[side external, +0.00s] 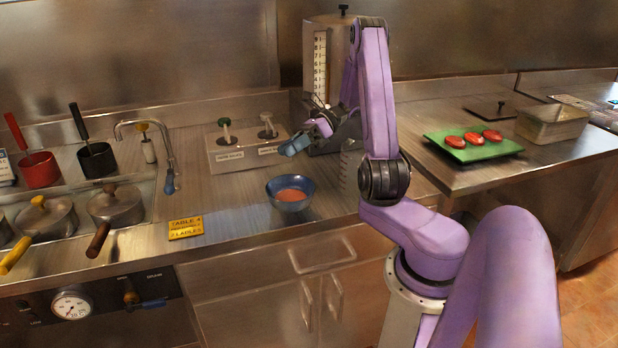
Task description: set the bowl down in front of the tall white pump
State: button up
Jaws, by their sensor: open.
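A blue bowl (288,207) with reddish-orange contents sits upright on the steel counter near its front edge. My gripper (290,146) is above and behind the bowl, apart from it, with its bluish fingers pointing left. It is open and holds nothing that I can see. Two small pumps stand on a pale labelled holder behind the bowl: a green-topped one (226,130) and a pale grey-white one (268,127). The labels are too small to read surely, and I cannot tell which pump is the tall white one.
A yellow sign (186,228) lies left of the bowl. A tap (168,165), lidded pots (115,205) and ladle pots (97,160) fill the left. A metal dispenser (322,60) stands behind my arm. A green board (470,150) with red slices lies right. Counter between bowl and holder is clear.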

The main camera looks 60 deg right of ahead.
jog(key=s+a+n+g+h, duration=0.35)
jog(key=a+n+g, duration=0.25)
jog(key=a+n, duration=0.35)
jog(key=s+a+n+g+h, duration=0.2)
jog(key=s+a+n+g, duration=0.25)
jog(key=a+n, duration=0.5)
jog(key=s+a+r+n+t+h, duration=0.1)
jog(key=s+a+n+h, duration=0.2)
jog(key=s+n, duration=0.4)
jog(key=s+a+r+n+t+h, duration=0.1)
jog(key=s+a+n+t+h, duration=0.1)
jog(key=s+n, duration=0.6)
jog(key=a+n+h, duration=0.1)
jog(key=n, duration=0.6)
jog(key=shift+s+n, duration=0.2)
jog(key=shift+n, duration=0.1)
jog(key=shift+t, duration=0.25)
